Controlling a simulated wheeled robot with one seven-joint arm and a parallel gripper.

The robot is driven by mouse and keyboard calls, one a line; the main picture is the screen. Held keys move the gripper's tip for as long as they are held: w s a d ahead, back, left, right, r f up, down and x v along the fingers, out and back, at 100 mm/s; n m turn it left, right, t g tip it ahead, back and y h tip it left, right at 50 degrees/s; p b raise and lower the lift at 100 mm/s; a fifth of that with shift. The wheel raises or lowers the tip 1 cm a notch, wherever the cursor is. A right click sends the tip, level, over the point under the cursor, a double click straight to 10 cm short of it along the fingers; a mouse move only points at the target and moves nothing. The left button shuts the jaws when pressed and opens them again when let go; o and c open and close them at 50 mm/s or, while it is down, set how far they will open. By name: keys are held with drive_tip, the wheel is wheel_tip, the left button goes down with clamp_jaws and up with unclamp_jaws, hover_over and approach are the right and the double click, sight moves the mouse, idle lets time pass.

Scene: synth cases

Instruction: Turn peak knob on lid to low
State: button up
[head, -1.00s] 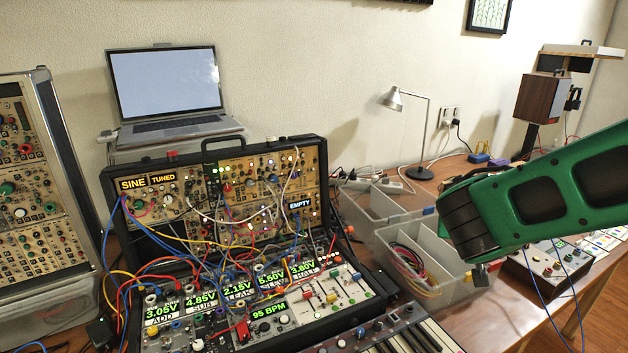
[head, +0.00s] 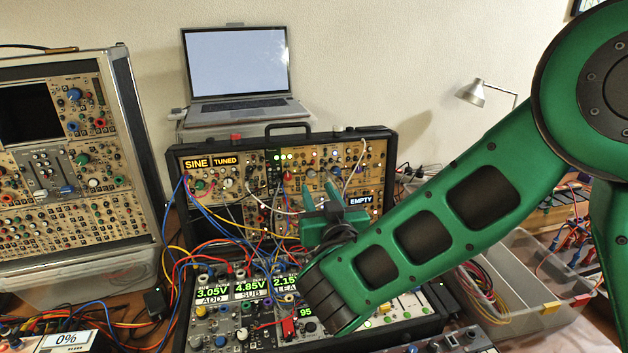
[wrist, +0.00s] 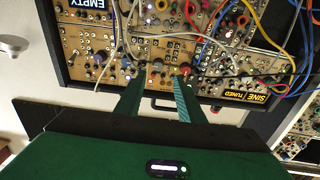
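The lid (head: 391,150) of the open synth case stands upright at the back, with cream panels of knobs and jacks. It shows upside down in the wrist view (wrist: 75,45). Its labels read "SINE", "TUNED" and "EMPTY". I cannot read which knob is peak. My green gripper (head: 323,190) is in front of the lid's middle right, fingers pointing at the panel. In the wrist view, the two fingers (wrist: 157,80) are apart with nothing between them. My arm hides part of the case.
Patch cables (head: 205,215) hang across the lid and lower panel. A laptop (head: 240,80) stands behind the case. Another synth case (head: 135,130) stands at left. A clear bin (head: 520,300) and a lamp (head: 472,93) are at right.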

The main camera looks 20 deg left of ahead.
sight(312, 175)
drive_tip(key=x, duration=0.7)
drive_tip(key=shift+w+d, duration=0.1)
drive_tip(key=shift+w, duration=0.15)
